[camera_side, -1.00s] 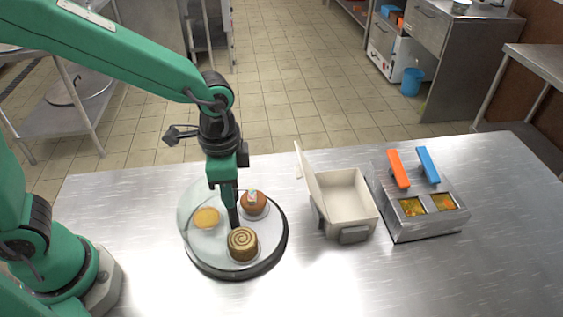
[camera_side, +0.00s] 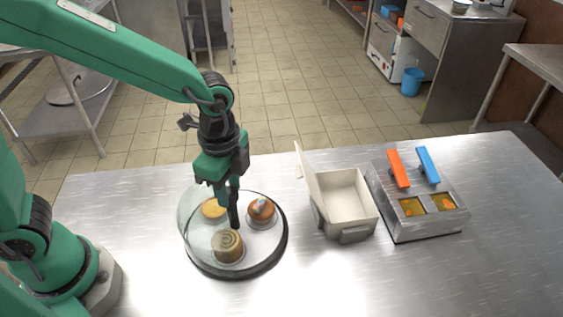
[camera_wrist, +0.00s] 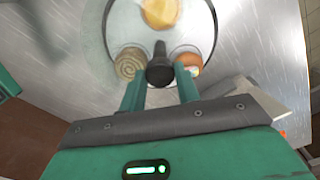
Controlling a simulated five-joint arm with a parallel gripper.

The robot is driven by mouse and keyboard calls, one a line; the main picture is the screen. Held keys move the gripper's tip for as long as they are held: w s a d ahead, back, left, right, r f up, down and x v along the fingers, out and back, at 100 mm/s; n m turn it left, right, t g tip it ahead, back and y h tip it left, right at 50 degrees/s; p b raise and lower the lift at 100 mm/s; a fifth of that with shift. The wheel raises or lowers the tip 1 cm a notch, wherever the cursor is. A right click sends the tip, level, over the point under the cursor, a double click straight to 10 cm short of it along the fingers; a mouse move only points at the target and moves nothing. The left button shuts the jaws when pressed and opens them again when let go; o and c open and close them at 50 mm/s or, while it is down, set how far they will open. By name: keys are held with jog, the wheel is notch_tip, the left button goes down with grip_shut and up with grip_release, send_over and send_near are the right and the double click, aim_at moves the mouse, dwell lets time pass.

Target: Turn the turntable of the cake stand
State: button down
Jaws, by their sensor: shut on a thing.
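The cake stand is a round turntable (camera_side: 262,243) with a pale plate and a dark rim on the steel table, with a clear curved guard at its left. A dark upright knob (camera_wrist: 160,70) stands at its middle. My gripper (camera_side: 231,203) comes down from above and is shut on this knob; in the wrist view the two green fingers (camera_wrist: 160,84) flank it. On the plate are a spiral roll cake (camera_side: 228,246) at the front, a brown muffin (camera_side: 262,209) at the right and a yellow round pastry (camera_side: 213,208) at the back left, partly behind my gripper.
A cream box (camera_side: 349,205) with its lid open stands right of the stand. Beyond it is a metal two-bay container (camera_side: 427,222) with orange and blue handles. The table front right is clear.

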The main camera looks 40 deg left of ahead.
jog(key=shift+m, duration=4.5)
jog(key=c, duration=1)
grip_release()
jog(key=shift+r, duration=3.9)
